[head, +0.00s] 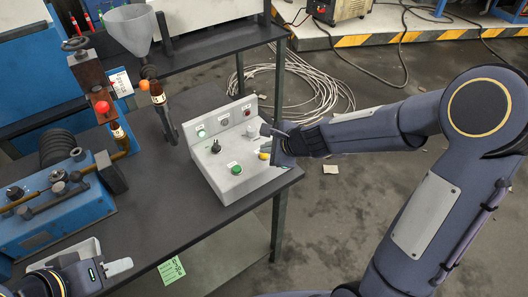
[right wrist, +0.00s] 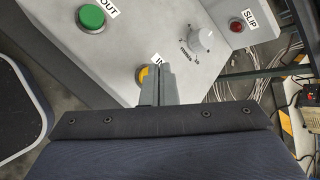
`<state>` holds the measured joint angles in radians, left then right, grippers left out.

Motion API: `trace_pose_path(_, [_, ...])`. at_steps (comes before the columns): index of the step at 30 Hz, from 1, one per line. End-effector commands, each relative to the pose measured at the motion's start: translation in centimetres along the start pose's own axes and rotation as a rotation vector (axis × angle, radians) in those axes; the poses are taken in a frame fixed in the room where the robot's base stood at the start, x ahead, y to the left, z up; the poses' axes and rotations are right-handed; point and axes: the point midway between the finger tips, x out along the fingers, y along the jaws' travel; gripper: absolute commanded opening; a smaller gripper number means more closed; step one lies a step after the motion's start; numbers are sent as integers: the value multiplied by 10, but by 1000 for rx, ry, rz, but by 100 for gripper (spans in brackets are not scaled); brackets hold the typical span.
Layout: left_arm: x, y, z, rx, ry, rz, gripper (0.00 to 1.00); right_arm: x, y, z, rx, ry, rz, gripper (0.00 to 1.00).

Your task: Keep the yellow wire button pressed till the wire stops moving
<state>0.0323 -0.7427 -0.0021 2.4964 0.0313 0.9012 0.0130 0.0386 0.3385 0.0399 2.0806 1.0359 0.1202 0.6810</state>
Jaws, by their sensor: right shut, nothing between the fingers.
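The yellow button (head: 264,155) is on the right side of the grey control box (head: 222,172). In the right wrist view the yellow button (right wrist: 143,76) shows beside my fingers, partly hidden by them. My right gripper (head: 272,134) is shut and empty, and in the right wrist view its fingertips (right wrist: 166,70) overlap the button's right edge. I cannot tell whether they touch or press it. My left gripper (head: 122,267) is at the bottom left, away from the box; its finger gap is not clear. I cannot make out the moving wire.
The box also carries a green button (right wrist: 91,17), a grey knob (right wrist: 200,40) and a red button (right wrist: 236,26). A blue machine (head: 70,205) stands on the dark table (head: 150,215) at left. Coiled cable (head: 310,90) lies on the floor behind the table.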

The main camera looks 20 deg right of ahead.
Motion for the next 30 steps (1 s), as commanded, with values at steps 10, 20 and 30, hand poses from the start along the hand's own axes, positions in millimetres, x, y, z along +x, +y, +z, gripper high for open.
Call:
trace_pose_path(10, [-8, 4, -4, 0, 0, 0, 36, -7, -6, 6, 0, -1, 0, 0])
trace_pose_path(20, [-18, 8, -9, 0, 0, 0, 36, -15, -12, 12, 0, -1, -1, 0])
trace_pose_path(30, [-46, 21, -23, 0, 0, 0, 36, -40, -29, 30, 0, -1, -1, 0])
